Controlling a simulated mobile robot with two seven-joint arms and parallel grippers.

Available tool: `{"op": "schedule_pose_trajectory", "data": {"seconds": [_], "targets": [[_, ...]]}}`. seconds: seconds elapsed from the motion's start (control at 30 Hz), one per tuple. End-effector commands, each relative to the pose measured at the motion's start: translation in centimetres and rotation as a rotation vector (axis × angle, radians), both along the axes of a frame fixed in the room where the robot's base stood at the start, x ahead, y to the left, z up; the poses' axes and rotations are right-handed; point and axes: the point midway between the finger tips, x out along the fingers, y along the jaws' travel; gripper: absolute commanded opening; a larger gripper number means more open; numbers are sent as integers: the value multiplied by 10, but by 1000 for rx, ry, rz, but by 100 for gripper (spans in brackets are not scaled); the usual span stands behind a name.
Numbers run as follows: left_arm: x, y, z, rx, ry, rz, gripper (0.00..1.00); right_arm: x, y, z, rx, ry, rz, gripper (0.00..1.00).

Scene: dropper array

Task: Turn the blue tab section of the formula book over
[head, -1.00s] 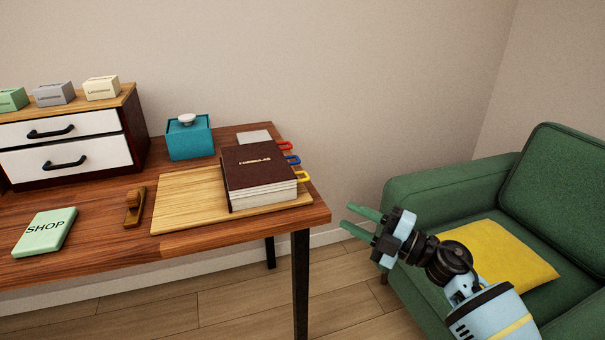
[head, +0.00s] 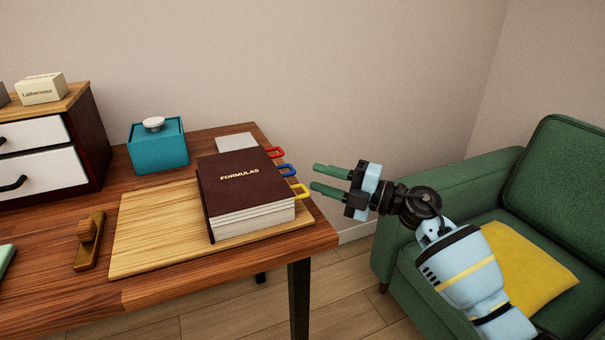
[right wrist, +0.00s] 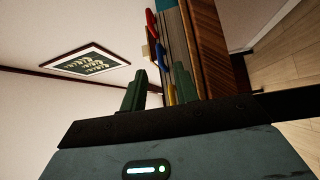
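The formula book (head: 240,181) lies closed, its dark cover marked FORMULAS, on a light wooden board (head: 150,232) on the desk. From its right side stick out a red tab (head: 275,152), the blue tab (head: 287,169) and a yellow tab (head: 302,191). My right gripper (head: 316,178) is open and empty, just right of the blue and yellow tabs, its green fingers pointing at the book. In the right wrist view the blue tab (right wrist: 163,54) shows beyond the fingers, between the red and yellow tabs. My left gripper is not in view.
A teal box (head: 158,150) with a white knob stands behind the board. A wooden stamp-like tool (head: 88,240) lies to its left, near a drawer cabinet (head: 45,150). A green armchair (head: 450,170) with a yellow cushion stands right of the desk.

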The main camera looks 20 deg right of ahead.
Motion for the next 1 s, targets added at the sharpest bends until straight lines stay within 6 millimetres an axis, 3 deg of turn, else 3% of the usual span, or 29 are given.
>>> {"op": "schedule_pose_trajectory", "data": {"seconds": [0.3, 0.7, 0.93, 1.0], "targets": [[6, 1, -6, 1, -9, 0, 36, 29, 31, 3, 1, 1, 1, 30], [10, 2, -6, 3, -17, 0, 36, 33, 36, 4, 0, 1, 0, 30], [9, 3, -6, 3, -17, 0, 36, 33, 36, 4, 0, 1, 0, 0], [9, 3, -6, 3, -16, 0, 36, 33, 36, 4, 0, 1, 0, 0]]}}
